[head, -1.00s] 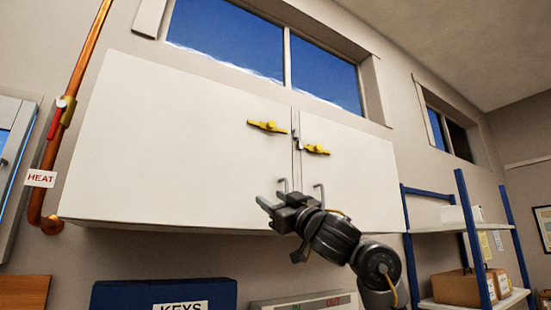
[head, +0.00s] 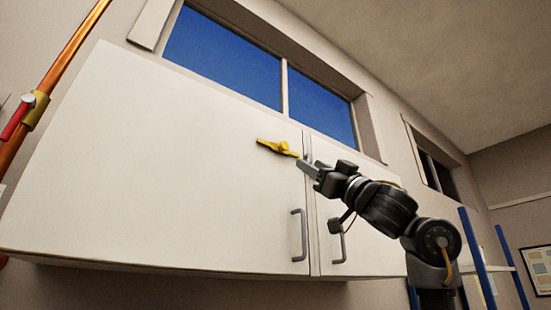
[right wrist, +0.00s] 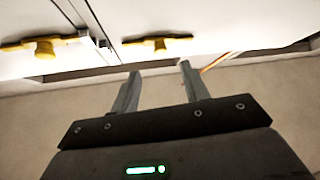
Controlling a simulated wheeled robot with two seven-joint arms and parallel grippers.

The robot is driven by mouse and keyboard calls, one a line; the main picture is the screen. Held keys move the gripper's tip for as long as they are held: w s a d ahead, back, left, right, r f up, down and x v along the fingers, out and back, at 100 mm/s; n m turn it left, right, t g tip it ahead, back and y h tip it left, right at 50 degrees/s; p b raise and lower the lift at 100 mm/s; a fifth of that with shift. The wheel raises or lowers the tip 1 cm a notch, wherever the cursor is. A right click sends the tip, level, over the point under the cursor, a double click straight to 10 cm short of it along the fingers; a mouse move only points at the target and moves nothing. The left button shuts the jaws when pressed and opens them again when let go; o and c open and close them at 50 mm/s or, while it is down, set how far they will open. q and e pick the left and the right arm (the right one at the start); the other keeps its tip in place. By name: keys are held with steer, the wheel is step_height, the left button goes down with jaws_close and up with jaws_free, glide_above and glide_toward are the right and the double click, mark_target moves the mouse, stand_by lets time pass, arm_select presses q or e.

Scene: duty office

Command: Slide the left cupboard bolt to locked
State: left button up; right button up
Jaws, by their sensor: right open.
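The left cupboard bolt (head: 277,148) is a yellow bar with a raised knob, on the left white door (head: 170,160) near the seam. Its right end appears to stop just short of the seam. My right gripper (head: 306,168) is open and empty, its fingertips just below and right of that bolt's right end; I cannot tell if they touch the door. The gripper and wrist hide the right door's bolt in the head view. The right wrist view shows two yellow bolts beyond the open fingers (right wrist: 158,85); I cannot tell for sure which is the left one. My left gripper is out of view.
Two grey bar handles, left (head: 299,235) and right (head: 337,240), stand out below the bolts. A copper pipe (head: 58,65) with a red-handled valve (head: 22,115) runs at far left. Windows (head: 225,55) sit above the cupboard. A blue shelf frame (head: 478,260) stands at right.

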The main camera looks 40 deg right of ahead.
mark_target(286, 147)
steer(key=p+x, duration=0.2)
steer(key=x, duration=0.1)
steer(key=p+x, duration=0.2)
steer(key=x, duration=0.1)
steer(key=p+x, duration=0.3)
steer(key=shift+s+a+r, duration=0.1)
steer(key=shift+s+r, duration=0.1)
steer(key=shift+r, duration=0.2)
steer(key=shift+w+r+p, duration=0.25)
steer(key=shift+r+p, duration=0.1)
steer(key=shift+p, duration=0.1)
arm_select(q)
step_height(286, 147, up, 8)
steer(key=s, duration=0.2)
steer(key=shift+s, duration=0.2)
arm_select(e)
steer(key=shift+w+a, duration=0.1)
steer(key=shift+w, duration=0.1)
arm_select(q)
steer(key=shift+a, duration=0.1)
arm_select(e)
jaws_close()
